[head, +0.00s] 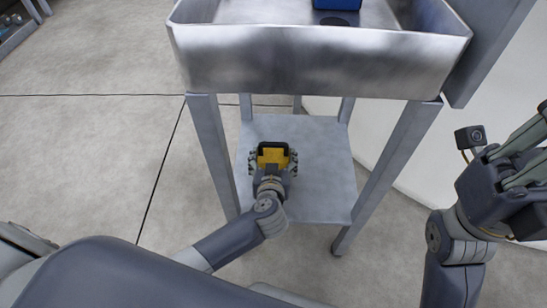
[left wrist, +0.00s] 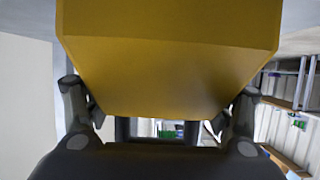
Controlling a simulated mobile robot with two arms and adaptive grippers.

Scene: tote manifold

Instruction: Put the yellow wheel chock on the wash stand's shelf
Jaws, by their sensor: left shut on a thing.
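The yellow wheel chock (head: 272,157) is between the fingers of my left gripper (head: 273,160), which is shut on it. The chock also fills the upper middle of the left wrist view (left wrist: 168,60), with a finger at each side. The wash stand (head: 320,62) has a metal basin on legs and a low grey shelf (head: 318,165). My left gripper and the chock appear over the left part of this shelf, under the basin; I cannot tell whether the chock touches it. My right gripper (head: 510,165) is at the right edge, partly cut off, and its fingers' opening is unclear.
The stand's front legs (head: 214,155) rise on both sides of the shelf, with the basin close above. A blue object (head: 337,4) is in the basin. The shelf's right part is bare. Open floor (head: 90,150) lies to the left.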

